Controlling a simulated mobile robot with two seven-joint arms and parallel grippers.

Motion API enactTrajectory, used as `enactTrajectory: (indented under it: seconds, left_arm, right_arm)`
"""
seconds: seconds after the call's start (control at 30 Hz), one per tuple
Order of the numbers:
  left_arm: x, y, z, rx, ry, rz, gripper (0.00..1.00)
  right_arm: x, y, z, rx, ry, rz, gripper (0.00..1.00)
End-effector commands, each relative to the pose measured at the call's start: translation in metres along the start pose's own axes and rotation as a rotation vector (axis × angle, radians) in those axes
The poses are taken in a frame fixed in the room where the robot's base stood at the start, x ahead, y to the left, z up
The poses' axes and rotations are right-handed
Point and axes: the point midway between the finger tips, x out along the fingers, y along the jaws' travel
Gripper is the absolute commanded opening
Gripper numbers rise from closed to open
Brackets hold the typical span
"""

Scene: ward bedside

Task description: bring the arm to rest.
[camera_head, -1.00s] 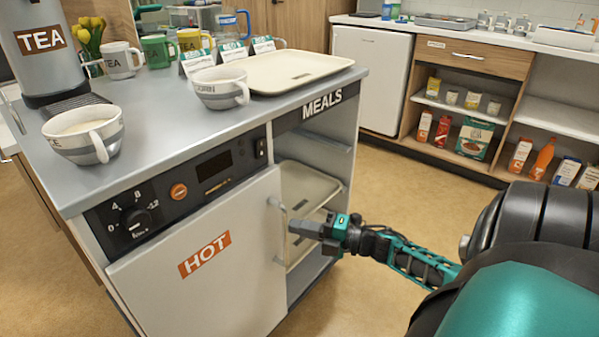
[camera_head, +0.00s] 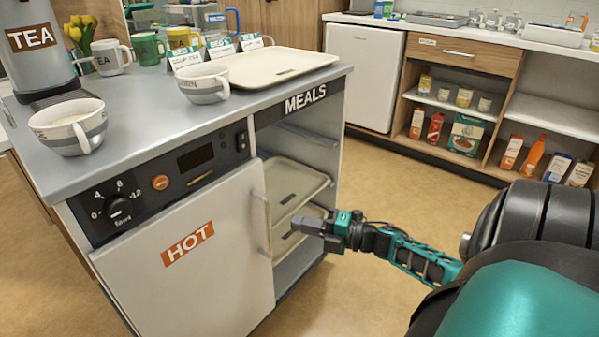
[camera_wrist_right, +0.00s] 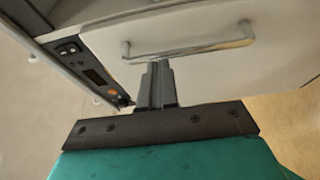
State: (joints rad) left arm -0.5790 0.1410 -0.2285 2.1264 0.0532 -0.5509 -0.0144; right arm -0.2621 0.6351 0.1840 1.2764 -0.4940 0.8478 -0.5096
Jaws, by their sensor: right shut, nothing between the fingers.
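My right gripper (camera_head: 309,226) reaches in from the right in the head view, in front of the meal cart's open side bay. In the right wrist view its fingers (camera_wrist_right: 157,68) are together and empty. They point toward the metal handle (camera_wrist_right: 188,48) of the HOT door. In the head view the handle (camera_head: 263,222) is left of the fingertips, with a gap between. The HOT door (camera_head: 200,270) looks shut. My left gripper is not in view.
The cart top (camera_head: 165,120) holds a bowl with a handle (camera_head: 70,128), another bowl (camera_head: 203,86), a tray (camera_head: 280,64), a tea urn (camera_head: 35,45) and mugs. Trays (camera_head: 290,185) sit in the open bay. A shelf unit (camera_head: 470,95) stands behind; floor between is clear.

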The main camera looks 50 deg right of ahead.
Motion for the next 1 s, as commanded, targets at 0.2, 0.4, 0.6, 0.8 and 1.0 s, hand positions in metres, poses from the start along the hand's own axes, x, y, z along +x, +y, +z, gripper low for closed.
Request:
enactTrajectory:
  seconds: [0.2,0.4,0.6,0.8,1.0]
  left_arm:
    - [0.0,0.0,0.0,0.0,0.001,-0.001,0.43]
    - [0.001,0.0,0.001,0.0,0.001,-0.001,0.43]
    - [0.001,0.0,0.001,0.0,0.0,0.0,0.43]
    - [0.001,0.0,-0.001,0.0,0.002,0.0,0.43]
    - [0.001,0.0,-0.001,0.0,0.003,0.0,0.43]
  right_arm:
    - [-0.046,-0.001,0.033,-0.002,-0.007,-0.007,0.0]
    - [-0.068,0.0,0.049,-0.002,-0.004,-0.005,0.0]
    - [-0.075,0.001,0.053,-0.001,-0.004,-0.003,0.0]
    - [-0.074,0.0,0.052,0.004,-0.005,-0.003,0.0]
    - [-0.047,-0.022,0.02,0.158,-0.081,-0.009,0.0]
